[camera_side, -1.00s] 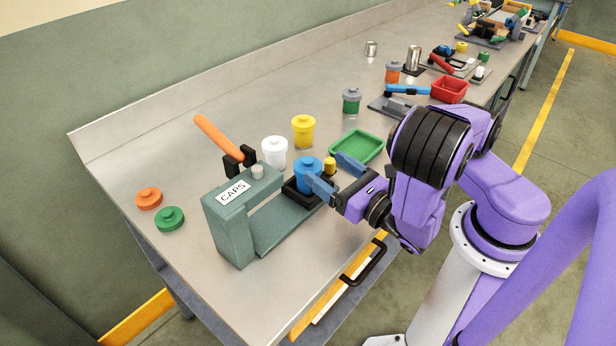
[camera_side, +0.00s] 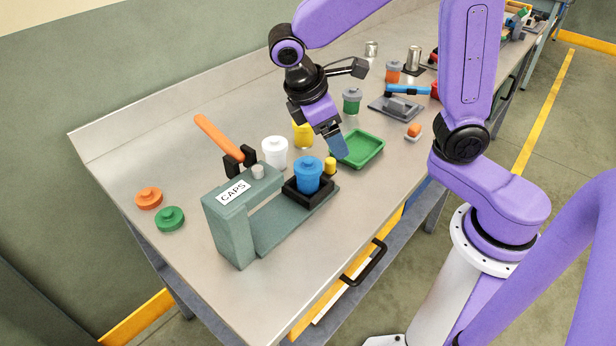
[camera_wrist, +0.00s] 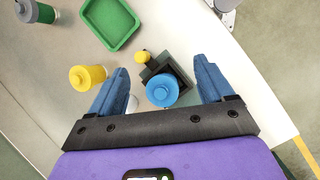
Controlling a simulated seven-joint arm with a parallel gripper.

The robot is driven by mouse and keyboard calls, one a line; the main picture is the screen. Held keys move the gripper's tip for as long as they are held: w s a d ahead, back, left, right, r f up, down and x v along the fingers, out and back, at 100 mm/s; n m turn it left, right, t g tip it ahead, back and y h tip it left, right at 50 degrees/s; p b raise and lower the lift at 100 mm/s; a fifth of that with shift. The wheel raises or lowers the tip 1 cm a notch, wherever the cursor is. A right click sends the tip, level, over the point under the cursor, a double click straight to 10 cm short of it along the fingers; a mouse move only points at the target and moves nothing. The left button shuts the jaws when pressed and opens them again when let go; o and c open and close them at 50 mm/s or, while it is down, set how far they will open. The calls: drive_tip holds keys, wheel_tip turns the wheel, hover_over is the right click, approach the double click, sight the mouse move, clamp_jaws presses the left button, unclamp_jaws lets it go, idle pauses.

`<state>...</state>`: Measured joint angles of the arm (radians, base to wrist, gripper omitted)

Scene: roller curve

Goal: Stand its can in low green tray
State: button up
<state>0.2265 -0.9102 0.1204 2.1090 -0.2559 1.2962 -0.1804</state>
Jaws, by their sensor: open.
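A blue can (camera_side: 308,174) with a blue lid stands upright in the black square holder (camera_side: 321,197) of the press marked CAPS. The low green tray (camera_side: 372,157) lies behind it to the right and looks empty; it also shows in the wrist view (camera_wrist: 121,42). My gripper (camera_side: 338,147) points down, open and empty, above the table near the tray and the yellow can. In the wrist view the blue can (camera_wrist: 162,90) appears between my spread fingers (camera_wrist: 160,85), apart from both. One finger is mostly hidden in the side view.
The green-grey press (camera_side: 228,222) has an orange lever (camera_side: 218,137). A yellow knob (camera_side: 330,165) is beside the holder. White (camera_side: 274,153), yellow (camera_side: 302,135) and green (camera_side: 351,102) cans stand behind. Orange (camera_side: 148,198) and green (camera_side: 169,218) caps lie left. The front table is clear.

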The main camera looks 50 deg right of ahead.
sight(308, 160)
drive_tip(key=w+a+r+m+t+y, duration=0.1)
drive_tip(key=w+a+r+m+y, duration=0.1)
drive_tip(key=w+r+y, duration=0.3)
drive_tip(key=f, duration=0.3)
drive_tip(key=s+f, duration=0.1)
drive_tip(key=f, duration=0.6)
drive_tip(key=shift+s+f, duration=0.25)
drive_tip(key=shift+w+f, duration=0.2)
drive_tip(key=shift+f, duration=2.5)
drive_tip(key=c, duration=1)
drive_tip(key=shift+r, duration=0.1)
